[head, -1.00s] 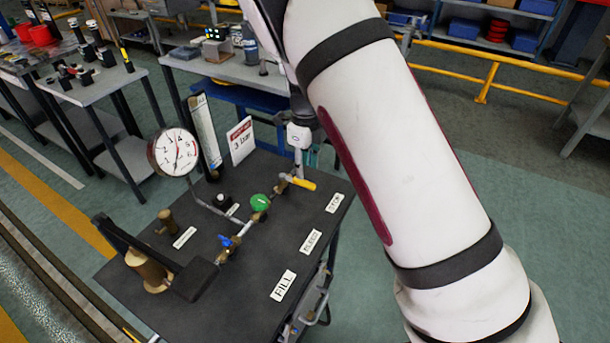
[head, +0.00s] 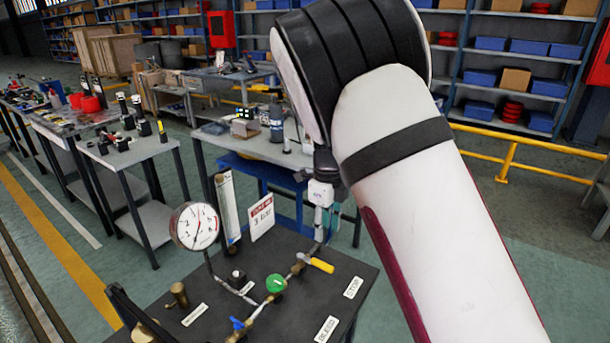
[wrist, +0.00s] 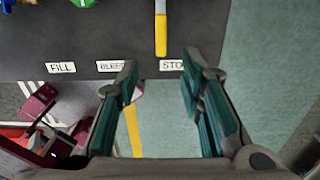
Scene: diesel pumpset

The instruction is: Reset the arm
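My gripper (wrist: 160,105) shows in the wrist view with its two teal-padded fingers spread wide and nothing between them. It hangs near the edge of the dark pumpset bench top (head: 200,297). The yellow-handled valve (wrist: 161,33) lies ahead of the fingers, apart from them, and also shows in the head view (head: 318,265). In the head view my white arm crosses the right side, raised and bent at a black joint, and it hides most of my gripper.
On the bench stand a pressure gauge (head: 194,226), a green valve (head: 276,283), a blue valve (head: 237,323) and a red-and-white "3 bar" sign (head: 261,217). Worktables (head: 125,160) stand behind. A yellow rail (head: 512,150) and shelves (head: 500,60) are at the back right.

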